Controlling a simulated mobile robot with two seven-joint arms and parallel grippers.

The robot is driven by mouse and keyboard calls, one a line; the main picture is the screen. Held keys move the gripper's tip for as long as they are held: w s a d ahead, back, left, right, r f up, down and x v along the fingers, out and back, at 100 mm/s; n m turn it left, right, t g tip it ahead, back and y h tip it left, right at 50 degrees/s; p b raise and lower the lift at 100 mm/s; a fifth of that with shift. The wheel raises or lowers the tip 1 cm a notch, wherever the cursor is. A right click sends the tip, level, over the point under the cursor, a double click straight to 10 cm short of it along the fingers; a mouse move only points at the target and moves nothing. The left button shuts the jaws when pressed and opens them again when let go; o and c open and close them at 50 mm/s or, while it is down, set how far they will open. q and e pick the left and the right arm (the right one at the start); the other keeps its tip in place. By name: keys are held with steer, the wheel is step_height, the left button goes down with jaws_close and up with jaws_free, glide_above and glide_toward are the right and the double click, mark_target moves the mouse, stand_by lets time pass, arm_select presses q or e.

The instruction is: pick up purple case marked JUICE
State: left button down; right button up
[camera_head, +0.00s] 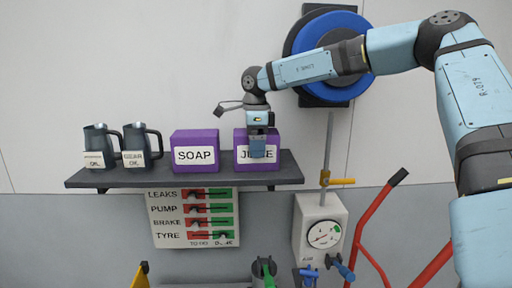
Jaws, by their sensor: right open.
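The purple case marked JUICE (272,157) stands on the right part of a dark wall shelf. My right gripper (257,151) points down in front of it, and its fingers cover the middle of the white label. The gripper is open. I cannot tell whether the fingers touch the case or are still in front of it. My left gripper is out of view.
A matching purple case marked SOAP (195,138) stands just to the left, a small gap away. Two dark jugs (97,140) stand further left on the shelf (120,178). A blue hose reel (352,80) hangs behind my arm. A gauge box (320,230) is below right.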

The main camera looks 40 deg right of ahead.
steer(key=shift+s+r, duration=0.1)
steer(key=shift+c, duration=0.5)
steer(key=c, duration=1.1)
steer(key=shift+r, duration=0.15)
